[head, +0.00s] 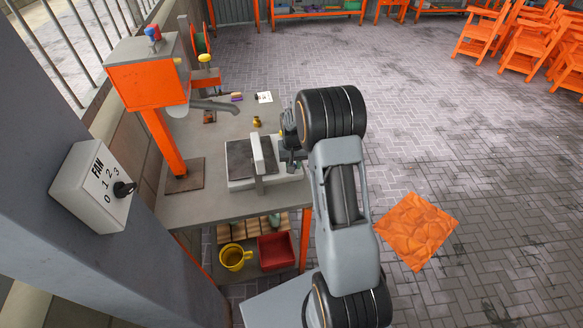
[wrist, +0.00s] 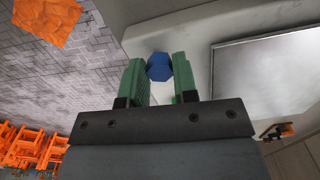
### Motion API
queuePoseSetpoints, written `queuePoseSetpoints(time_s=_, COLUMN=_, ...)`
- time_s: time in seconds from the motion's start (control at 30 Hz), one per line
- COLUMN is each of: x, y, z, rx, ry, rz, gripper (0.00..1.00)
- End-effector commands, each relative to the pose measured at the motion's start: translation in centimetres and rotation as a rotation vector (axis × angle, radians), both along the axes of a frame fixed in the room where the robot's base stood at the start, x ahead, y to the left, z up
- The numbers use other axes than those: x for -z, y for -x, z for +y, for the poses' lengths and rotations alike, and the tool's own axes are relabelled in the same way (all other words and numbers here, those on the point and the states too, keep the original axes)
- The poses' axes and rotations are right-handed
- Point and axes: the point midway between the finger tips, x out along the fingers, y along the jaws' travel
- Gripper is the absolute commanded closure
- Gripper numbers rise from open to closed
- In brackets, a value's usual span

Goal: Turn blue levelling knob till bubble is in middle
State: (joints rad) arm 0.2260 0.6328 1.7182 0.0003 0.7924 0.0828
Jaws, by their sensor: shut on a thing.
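The blue levelling knob (wrist: 159,67) sits between the green fingertips of my gripper (wrist: 159,76) in the wrist view. The fingers are shut on it, one on each side. In the head view my gripper (head: 290,150) is at the right side of a pale device (head: 240,184) with a dark square plate (head: 241,158) and an upright light bar (head: 258,153). The device stands on the grey bench. The knob is hidden behind my arm in the head view. I cannot make out a bubble in either view.

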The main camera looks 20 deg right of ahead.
Motion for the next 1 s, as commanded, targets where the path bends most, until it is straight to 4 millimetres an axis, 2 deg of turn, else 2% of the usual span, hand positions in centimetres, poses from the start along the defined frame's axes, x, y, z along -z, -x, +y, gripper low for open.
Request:
queuePoseSetpoints(time_s=0.7, x=-0.06, y=-0.26, z=0.0, rx=-0.675, ry=0.004, rz=-0.01, gripper=0.96)
queuePoseSetpoints(time_s=1.0, x=-0.15, y=-0.3, z=0.01, rx=-0.898, ry=0.006, rz=-0.011, gripper=0.96)
